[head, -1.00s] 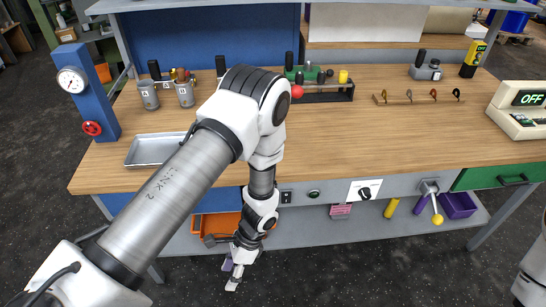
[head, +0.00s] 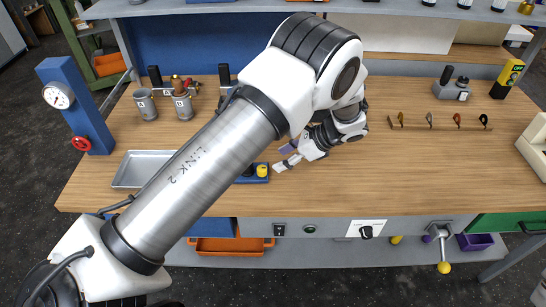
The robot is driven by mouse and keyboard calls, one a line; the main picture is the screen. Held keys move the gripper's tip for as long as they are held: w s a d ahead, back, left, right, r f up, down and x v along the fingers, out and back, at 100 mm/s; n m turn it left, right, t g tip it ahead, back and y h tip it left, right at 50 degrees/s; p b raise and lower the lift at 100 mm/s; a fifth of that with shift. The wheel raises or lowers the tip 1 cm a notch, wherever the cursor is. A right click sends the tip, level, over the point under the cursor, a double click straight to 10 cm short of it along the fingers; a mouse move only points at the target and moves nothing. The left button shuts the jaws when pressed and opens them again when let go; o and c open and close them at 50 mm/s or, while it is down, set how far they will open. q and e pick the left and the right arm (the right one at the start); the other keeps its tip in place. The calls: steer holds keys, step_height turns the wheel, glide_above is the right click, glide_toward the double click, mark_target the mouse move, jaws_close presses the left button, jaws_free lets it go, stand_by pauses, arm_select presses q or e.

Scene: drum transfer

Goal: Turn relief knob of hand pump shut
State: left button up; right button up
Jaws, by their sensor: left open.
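A dark blue base (head: 246,179) with a yellow knob (head: 262,170) sits on the workbench, partly hidden behind my left arm. It may be the hand pump, but too little shows to be sure. My left gripper (head: 283,158) is open and empty, just right of the yellow knob and pointing toward it. One finger's tip is close to the knob; I cannot tell whether they touch. My right gripper is out of view.
A blue post with a gauge (head: 58,95) and red handwheel (head: 81,143) stands at the left. A metal tray (head: 143,169) and two grey cups (head: 145,104) are nearby. A hook rack (head: 440,128) stands at the right. The bench's front right is clear.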

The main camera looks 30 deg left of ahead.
arm_select(q)
steer(key=s+a, duration=0.1)
steer(key=s+a+f, duration=0.1)
steer(key=shift+s+f+p, duration=0.1)
steer(key=shift+s+p, duration=0.2)
steer(key=a+f, duration=0.1)
steer(key=f, duration=0.1)
steer(key=a+f, duration=0.2)
steer(key=shift+w+p, duration=0.1)
steer(key=shift+p, duration=0.25)
steer(key=shift+s+r, duration=0.25)
steer(key=shift+f, duration=0.1)
jaws_close()
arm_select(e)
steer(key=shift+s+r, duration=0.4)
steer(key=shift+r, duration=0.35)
